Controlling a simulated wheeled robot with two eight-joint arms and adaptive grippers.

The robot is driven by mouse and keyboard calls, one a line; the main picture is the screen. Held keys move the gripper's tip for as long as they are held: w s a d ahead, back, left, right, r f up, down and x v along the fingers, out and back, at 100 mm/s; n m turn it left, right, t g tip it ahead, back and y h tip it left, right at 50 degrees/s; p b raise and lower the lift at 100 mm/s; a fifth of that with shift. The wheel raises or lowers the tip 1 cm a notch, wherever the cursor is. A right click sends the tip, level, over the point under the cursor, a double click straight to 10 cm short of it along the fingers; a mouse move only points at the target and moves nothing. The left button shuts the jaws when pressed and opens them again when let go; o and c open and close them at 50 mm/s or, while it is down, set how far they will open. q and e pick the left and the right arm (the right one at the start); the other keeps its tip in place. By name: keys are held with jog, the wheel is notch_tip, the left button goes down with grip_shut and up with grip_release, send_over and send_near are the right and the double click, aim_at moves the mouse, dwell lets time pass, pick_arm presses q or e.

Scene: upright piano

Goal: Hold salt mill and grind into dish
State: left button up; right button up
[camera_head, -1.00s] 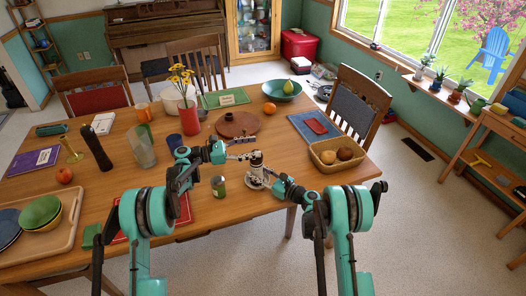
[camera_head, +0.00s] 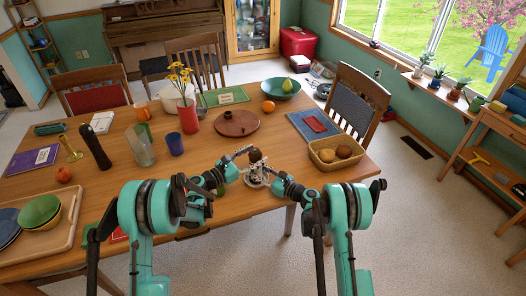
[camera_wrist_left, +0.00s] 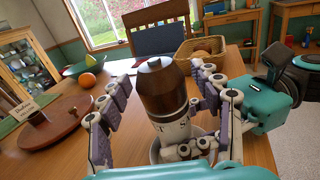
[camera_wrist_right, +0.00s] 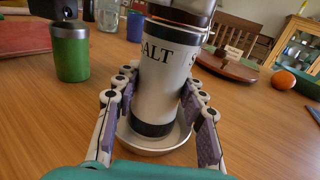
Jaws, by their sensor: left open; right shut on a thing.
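The salt mill (camera_wrist_right: 165,88) is a white cylinder marked SALT with a dark brown top (camera_wrist_left: 160,88). It stands nearly upright over a small white dish (camera_wrist_right: 155,145); I cannot tell whether its base touches the dish. My right gripper (camera_wrist_right: 158,105) is shut on the mill's white body, a finger on each side. My left gripper (camera_wrist_left: 158,95) is open, its fingers spread on either side of the brown top, apparently without gripping it. In the head view the brown top (camera_head: 255,156) shows between the two arms. The dish's inside is mostly hidden by the mill.
A green can (camera_wrist_right: 70,50) stands beside the mill, mostly behind my left arm in the head view. A round brown board with a lid (camera_head: 237,123) lies behind the mill. A bread basket (camera_head: 335,154) is to the right, and an orange (camera_head: 268,106) farther back.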

pick_arm(q)
jog(key=shift+x, duration=2.15)
jog(key=c, duration=1.3)
jog(key=shift+c, duration=0.3)
